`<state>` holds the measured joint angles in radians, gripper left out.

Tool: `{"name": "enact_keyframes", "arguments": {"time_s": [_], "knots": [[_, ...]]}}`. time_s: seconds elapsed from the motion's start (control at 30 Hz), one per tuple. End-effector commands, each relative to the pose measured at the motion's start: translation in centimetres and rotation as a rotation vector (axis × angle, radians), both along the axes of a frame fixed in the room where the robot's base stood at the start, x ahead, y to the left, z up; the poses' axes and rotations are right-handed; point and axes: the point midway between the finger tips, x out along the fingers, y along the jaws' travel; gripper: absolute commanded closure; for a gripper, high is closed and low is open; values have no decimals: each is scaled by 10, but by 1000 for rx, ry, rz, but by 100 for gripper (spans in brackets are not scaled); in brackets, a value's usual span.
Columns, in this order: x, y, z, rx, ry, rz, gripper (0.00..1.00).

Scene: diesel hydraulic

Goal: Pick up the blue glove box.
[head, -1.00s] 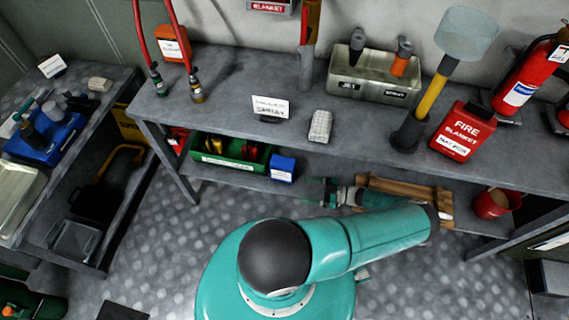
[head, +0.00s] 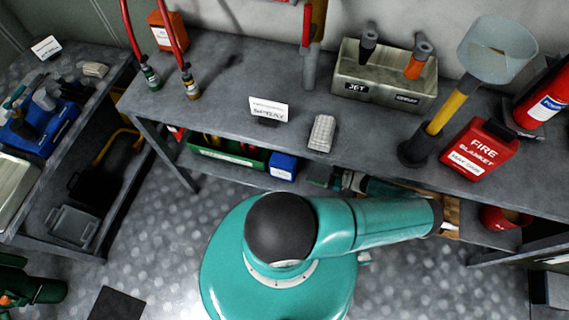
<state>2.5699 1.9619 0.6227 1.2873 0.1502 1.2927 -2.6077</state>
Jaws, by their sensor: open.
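The blue glove box (head: 283,166) is a small blue carton with a white label low on its front. It stands on the lower shelf of the long bench, at the right end of a green crate.
The green crate (head: 226,154) with tools stands left of the box. The bench top (head: 215,88) overhangs the lower shelf, and a bench leg (head: 164,156) stands to the left. A red bucket (head: 503,218) and wood pieces (head: 447,218) lie to the right.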

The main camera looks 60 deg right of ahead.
Motion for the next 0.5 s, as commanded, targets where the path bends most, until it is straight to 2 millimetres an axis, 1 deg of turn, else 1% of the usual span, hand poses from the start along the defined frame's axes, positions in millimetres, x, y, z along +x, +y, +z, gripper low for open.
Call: {"name": "enact_keyframes", "arguments": {"time_s": [0.17,0.3,0.4,0.5], "knots": [[28,8,1,3,-6,1,25],[55,13,1,3,-5,1,25],[71,14,1,2,-4,0,25],[80,15,0,2,-3,0,25]]}}
